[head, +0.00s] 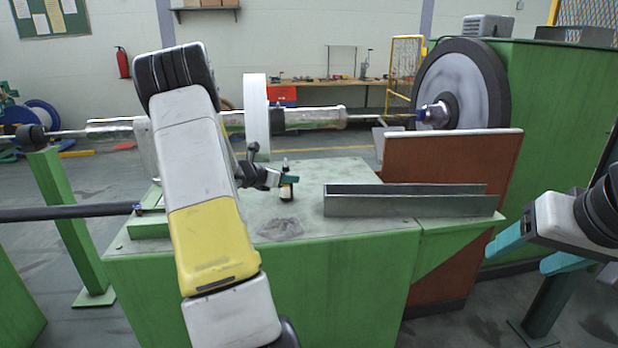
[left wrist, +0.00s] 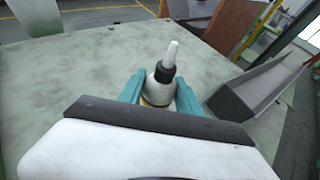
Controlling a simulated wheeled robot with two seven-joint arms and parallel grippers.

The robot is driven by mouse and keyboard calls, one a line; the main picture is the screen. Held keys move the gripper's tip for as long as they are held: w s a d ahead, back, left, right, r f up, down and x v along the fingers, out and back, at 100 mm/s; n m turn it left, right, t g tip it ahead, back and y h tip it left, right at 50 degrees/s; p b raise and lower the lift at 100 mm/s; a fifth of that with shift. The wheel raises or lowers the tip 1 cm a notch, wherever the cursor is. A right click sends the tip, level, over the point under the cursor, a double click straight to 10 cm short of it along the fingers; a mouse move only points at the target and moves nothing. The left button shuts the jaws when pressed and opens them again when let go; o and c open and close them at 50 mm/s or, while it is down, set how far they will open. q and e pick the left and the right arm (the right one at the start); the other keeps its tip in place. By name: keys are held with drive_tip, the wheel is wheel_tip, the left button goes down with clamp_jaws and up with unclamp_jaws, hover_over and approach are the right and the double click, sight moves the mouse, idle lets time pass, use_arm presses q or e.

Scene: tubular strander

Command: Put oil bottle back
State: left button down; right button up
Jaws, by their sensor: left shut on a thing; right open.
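The oil bottle (head: 286,192) is small and dark with a light label, upright at the green table top (head: 310,228). In the left wrist view the oil bottle (left wrist: 168,75) shows a white nozzle, a black collar and a pale shoulder. My left gripper (head: 289,180) is shut on it, with one teal finger on each side of the bottle in the left wrist view (left wrist: 158,96). I cannot tell for sure whether its base touches the table. My right gripper (head: 535,252) is open and empty at the right, away from the table.
A grey metal channel (head: 405,207) lies along the table's right side. A shaft with a white disc (head: 256,115) runs behind the table to a large black-rimmed wheel (head: 455,85). The table top between bottle and channel is clear.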

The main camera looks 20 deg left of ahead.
use_arm(q)
drive_tip(key=c, duration=0.8)
unclamp_jaws()
drive_tip(key=shift+f, duration=0.1)
drive_tip(key=shift+c, duration=0.2)
